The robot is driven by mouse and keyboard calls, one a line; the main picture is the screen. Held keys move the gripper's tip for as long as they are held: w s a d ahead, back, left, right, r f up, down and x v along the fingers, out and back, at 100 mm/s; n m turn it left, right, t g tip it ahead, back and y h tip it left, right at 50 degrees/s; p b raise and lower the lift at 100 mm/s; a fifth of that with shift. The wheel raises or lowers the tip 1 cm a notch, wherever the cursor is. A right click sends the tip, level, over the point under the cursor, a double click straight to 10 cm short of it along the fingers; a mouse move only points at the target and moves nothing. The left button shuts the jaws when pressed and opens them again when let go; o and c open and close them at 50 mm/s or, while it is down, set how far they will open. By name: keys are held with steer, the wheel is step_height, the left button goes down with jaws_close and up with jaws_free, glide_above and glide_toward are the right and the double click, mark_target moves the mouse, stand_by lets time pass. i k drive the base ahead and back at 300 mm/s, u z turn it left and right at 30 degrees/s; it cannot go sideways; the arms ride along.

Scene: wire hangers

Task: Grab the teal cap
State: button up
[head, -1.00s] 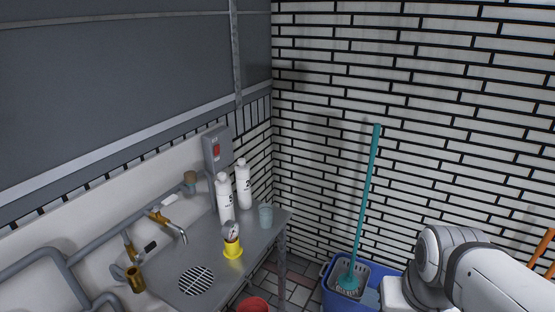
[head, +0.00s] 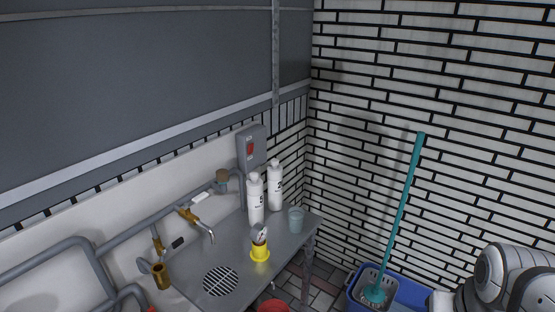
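A small grey-teal cylinder (head: 295,220), cup- or cap-like, stands upright on the grey metal counter (head: 240,252) near its right end. It is the only teal thing on the counter, and I cannot tell for sure that it is the cap. It stands apart to the right of two white bottles (head: 256,202). My gripper is not in view; only part of my white and grey arm shows at the lower right, well away from the cylinder.
A brass tap (head: 189,214) and pipes line the wall. A teal-handled mop (head: 404,210) stands in a blue bucket (head: 412,291) on the floor. A red bucket (head: 273,306) shows below.

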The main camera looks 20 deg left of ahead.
mark_target(222, 175)
steer(key=i, duration=0.55)
steer(key=u, duration=1.9)
steer(key=i, duration=0.5)
steer(key=z, duration=0.2)
